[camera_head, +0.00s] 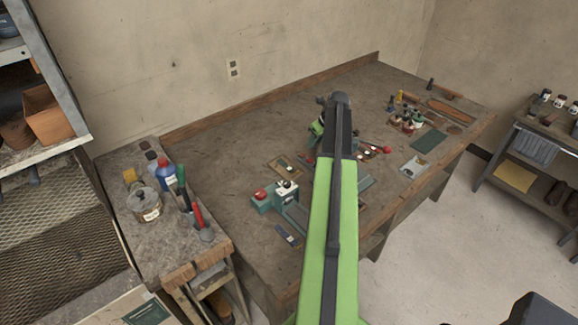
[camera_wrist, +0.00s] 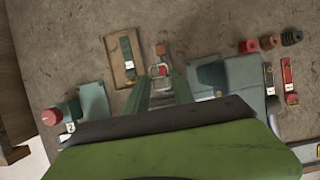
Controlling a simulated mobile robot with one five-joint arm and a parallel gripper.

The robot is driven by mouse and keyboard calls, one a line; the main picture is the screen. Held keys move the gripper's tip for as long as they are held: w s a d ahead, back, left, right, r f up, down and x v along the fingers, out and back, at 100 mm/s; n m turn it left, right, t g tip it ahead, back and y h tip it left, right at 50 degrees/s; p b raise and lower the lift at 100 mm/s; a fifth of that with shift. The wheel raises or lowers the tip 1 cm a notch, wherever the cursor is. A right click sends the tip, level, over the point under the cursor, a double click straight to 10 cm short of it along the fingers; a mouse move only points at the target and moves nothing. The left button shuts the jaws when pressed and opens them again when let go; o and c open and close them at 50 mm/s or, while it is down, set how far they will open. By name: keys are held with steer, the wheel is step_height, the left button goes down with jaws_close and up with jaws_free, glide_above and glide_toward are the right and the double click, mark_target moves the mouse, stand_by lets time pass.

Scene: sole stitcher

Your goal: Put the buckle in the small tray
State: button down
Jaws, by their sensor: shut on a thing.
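My gripper (camera_wrist: 165,78) shows in the wrist view as two narrow green fingers reaching up from the bottom. A small pale metal frame with red in it, which looks like the buckle (camera_wrist: 159,70), is held between the fingertips. It is over or close to the bench top; the exact height cannot be told. In the head view my green arm hides most of the gripper and the buckle. A shallow light-grey piece, perhaps the small tray (camera_head: 415,166), lies to the right of my arm. It is not clearly in the wrist view.
A wooden board with a green piece (camera_wrist: 125,58) lies left of my fingers. A teal device with a red knob (camera_head: 272,197) stands left of my arm. Bottles (camera_head: 410,122) and a green mat (camera_head: 428,139) are at the right. The bench (camera_head: 225,140) is bare toward the wall.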

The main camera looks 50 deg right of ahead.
steer(key=w+a+f+b, duration=0.2)
steer(key=w+a+f, duration=0.1)
steer(key=w+a+f+b, duration=0.2)
steer(key=w+a+f, duration=0.1)
steer(key=w, duration=0.1)
steer(key=shift+w+a+b, duration=0.1)
steer(key=shift+a+b, duration=0.1)
steer(key=shift+b, duration=0.15)
steer(key=shift+f+b, duration=2.6)
steer(key=c, duration=1.1)
jaws_free()
steer(key=shift+d+r, duration=0.1)
steer(key=shift+r+p, duration=0.55)
steer(key=shift+p, duration=0.1)
steer(key=p+v, duration=1.1)
steer(key=v, duration=0.1)
